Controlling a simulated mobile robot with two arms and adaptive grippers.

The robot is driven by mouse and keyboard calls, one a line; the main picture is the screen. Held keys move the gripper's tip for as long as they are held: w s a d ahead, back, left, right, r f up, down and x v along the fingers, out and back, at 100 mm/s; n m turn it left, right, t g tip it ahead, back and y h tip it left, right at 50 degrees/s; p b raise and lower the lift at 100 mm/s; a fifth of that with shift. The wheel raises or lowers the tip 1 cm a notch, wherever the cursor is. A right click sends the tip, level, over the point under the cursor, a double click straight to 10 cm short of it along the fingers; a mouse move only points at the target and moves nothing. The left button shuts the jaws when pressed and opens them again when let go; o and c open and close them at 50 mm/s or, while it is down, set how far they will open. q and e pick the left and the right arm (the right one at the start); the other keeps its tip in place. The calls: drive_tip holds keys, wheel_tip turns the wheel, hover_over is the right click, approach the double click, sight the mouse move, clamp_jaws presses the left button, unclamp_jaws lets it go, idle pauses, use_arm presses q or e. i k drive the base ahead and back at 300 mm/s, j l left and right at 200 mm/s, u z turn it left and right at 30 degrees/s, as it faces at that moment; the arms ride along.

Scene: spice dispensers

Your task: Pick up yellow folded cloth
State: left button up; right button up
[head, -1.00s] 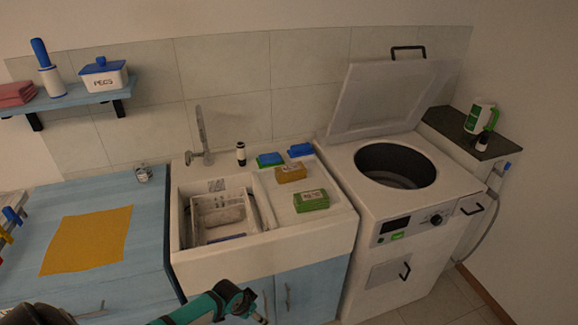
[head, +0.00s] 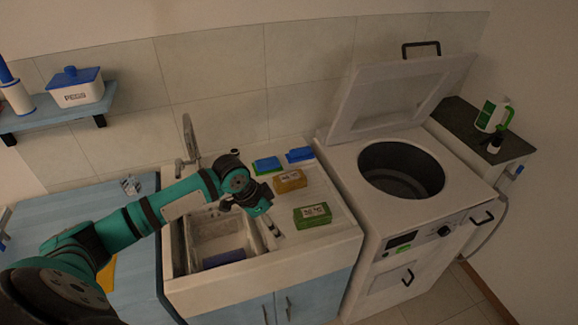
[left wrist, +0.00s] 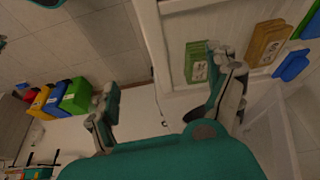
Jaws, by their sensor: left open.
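The yellow folded cloth (head: 290,181), a brownish-yellow block with a pale label, lies on the sink's ribbed drainboard. It also shows at the upper right of the left wrist view (left wrist: 266,42). My left gripper (head: 268,225) is open and empty over the sink's right edge, to the left of and nearer than the yellow cloth, apart from it. Its two spread fingers show in the left wrist view (left wrist: 165,85) with nothing between them. My right gripper is not in view.
A green folded cloth (head: 312,216) lies nearer than the yellow one. A blue cloth (head: 300,154) and a blue-green pair (head: 267,165) lie behind it. The sink basin (head: 185,262) is at left. An open top-loading washer (head: 462,190) stands right.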

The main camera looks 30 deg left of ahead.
sight(290, 182)
drive_tip(key=i+j, duration=0.75)
drive_tip(key=i, duration=0.05)
